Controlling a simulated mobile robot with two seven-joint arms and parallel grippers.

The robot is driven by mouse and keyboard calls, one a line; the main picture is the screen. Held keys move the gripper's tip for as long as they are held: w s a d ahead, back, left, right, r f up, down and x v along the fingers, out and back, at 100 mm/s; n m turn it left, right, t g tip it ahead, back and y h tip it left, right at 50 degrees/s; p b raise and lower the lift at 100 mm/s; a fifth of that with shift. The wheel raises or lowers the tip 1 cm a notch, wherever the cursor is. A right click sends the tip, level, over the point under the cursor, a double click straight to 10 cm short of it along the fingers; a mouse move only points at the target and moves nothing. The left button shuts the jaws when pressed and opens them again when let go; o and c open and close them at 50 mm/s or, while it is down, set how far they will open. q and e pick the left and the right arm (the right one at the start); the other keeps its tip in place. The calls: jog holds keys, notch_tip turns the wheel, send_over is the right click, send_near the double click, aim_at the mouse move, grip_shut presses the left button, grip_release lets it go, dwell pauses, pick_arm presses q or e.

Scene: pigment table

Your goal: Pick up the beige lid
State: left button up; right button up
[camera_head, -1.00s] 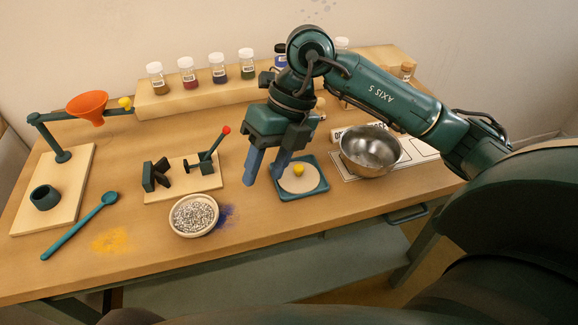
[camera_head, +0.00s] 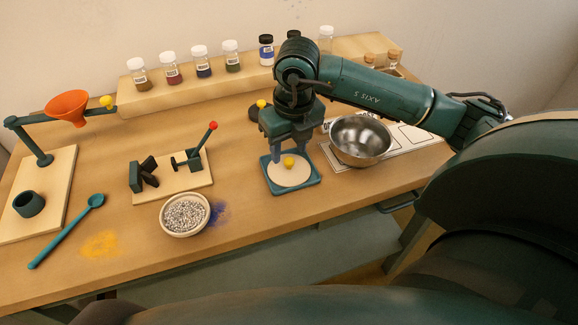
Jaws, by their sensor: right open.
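The beige lid (camera_head: 287,176) is a round flat disc with a yellow knob (camera_head: 289,161) on top. It lies in a square teal tray (camera_head: 314,184) near the front middle of the table. My right gripper (camera_head: 286,157) points down over the lid, open, with its fingers spread to either side of the knob. I cannot tell whether the fingertips touch the lid. My left gripper is not in view.
A steel bowl (camera_head: 361,141) stands just right of the tray. A bowl of grey beads (camera_head: 184,214) and a clamp stand (camera_head: 195,161) are to the left. A dark piece with a yellow knob (camera_head: 261,104) is behind my gripper. Jars stand on the rear shelf (camera_head: 190,86).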

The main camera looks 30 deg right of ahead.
aim_at(289, 160)
jog(key=f, duration=0.3)
jog(key=shift+w+d+f, duration=0.2)
jog(key=shift+c, duration=0.2)
grip_shut()
